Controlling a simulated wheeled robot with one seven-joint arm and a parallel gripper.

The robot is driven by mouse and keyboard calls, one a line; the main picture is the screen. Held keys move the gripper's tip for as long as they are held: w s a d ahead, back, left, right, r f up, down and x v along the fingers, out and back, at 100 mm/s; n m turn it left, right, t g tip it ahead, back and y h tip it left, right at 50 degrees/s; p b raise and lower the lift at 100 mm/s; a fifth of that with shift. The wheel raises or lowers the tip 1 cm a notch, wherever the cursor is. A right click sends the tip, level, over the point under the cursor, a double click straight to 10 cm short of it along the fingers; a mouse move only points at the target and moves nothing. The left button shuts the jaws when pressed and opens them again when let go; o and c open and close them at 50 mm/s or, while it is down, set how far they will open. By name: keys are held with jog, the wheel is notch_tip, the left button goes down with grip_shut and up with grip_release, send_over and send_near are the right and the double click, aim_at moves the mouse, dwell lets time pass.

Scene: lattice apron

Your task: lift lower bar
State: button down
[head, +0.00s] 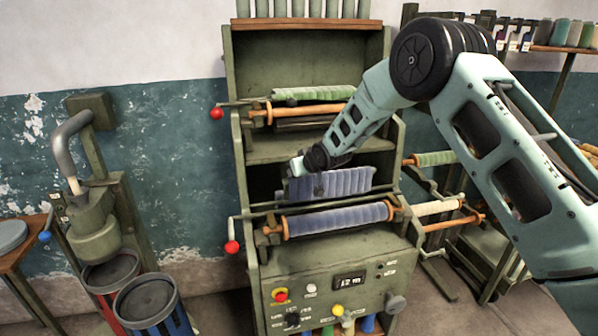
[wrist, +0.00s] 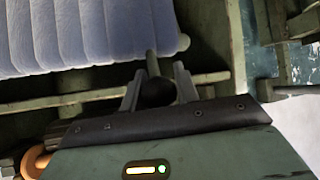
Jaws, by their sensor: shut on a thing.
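The lower bar (head: 348,203) is a thin green rod crossing the machine frame just above a blue-wrapped roller (head: 335,218). A red knob (head: 232,247) hangs on a lever at its left end. My gripper (head: 297,167) reaches into the lower bay beside the left end of a ribbed blue pad (head: 330,183). In the wrist view, my gripper (wrist: 157,90) has its two grey fingers close on either side of a dark rounded piece where the bar (wrist: 85,97) passes. The fingers hide the exact contact, and their tips are too small to make out in the head view.
An upper bar with a green roller (head: 312,93) and its own red knob (head: 216,113) sits above. A control panel (head: 345,285) is below. A hand press (head: 95,225) and bins (head: 150,300) stand left. A rack (head: 440,210) is close on the right.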

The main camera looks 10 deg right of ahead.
jog(key=shift+d+f, duration=0.1)
jog(key=shift+f, duration=0.05)
jog(key=c, duration=1.1)
grip_release()
jog(key=shift+o, duration=0.2)
jog(key=b+v, duration=0.4)
jog(key=v, duration=1.3)
jog(key=shift+s+b, duration=0.15)
jog(key=shift+b, duration=0.2)
